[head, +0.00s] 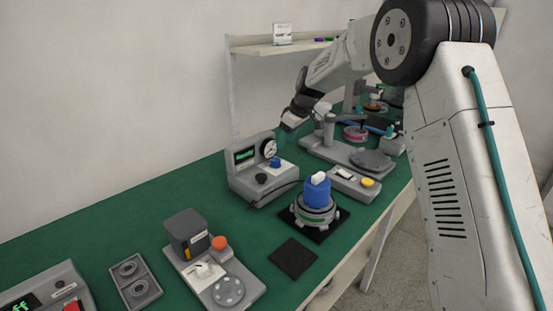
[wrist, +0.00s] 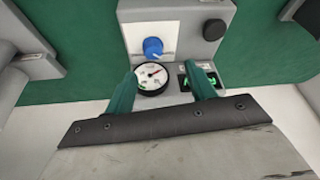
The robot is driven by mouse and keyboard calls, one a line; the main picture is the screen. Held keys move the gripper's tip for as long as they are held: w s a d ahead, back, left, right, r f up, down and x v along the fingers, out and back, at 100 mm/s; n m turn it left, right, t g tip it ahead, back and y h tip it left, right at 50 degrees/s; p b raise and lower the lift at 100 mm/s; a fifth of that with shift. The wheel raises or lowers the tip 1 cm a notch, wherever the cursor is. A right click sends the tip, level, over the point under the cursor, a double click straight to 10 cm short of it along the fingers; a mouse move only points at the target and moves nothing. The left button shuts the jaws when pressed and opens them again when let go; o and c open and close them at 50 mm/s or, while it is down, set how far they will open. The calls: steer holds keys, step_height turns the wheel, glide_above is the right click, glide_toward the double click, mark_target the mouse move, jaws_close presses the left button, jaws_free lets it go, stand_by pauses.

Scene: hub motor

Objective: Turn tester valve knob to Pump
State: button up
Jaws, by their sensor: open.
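The tester (head: 238,182) is a grey box with a green-lit display (head: 244,155), a round white gauge (head: 269,148), a black knob (head: 261,180) and a blue knob (head: 276,163). In the wrist view the blue knob (wrist: 153,48) sits on a white plate; its marks are too small to read. The gauge (wrist: 150,78) and display (wrist: 200,80) lie nearer, and the black knob (wrist: 214,30) is to the right. My gripper (wrist: 162,72) is open and empty, its teal fingers on either side of the gauge in the picture. In the head view my gripper (head: 287,136) is beside the gauge, apart from the blue knob.
A blue motor-like part (head: 317,192) on a grey ring stands right of the tester. A small box with a yellow button (head: 366,183) and a grey stand (head: 345,152) are behind it. Green bench is clear left of the tester.

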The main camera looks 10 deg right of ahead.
mark_target(276, 160)
steer(key=x, duration=0.3)
steer(key=w+x, duration=0.1)
steer(key=x, duration=0.7)
steer(key=shift+w+d+r, duration=0.1)
steer(key=shift+w+d, duration=0.05)
steer(key=shift+w, duration=0.3)
steer(key=c, duration=1)
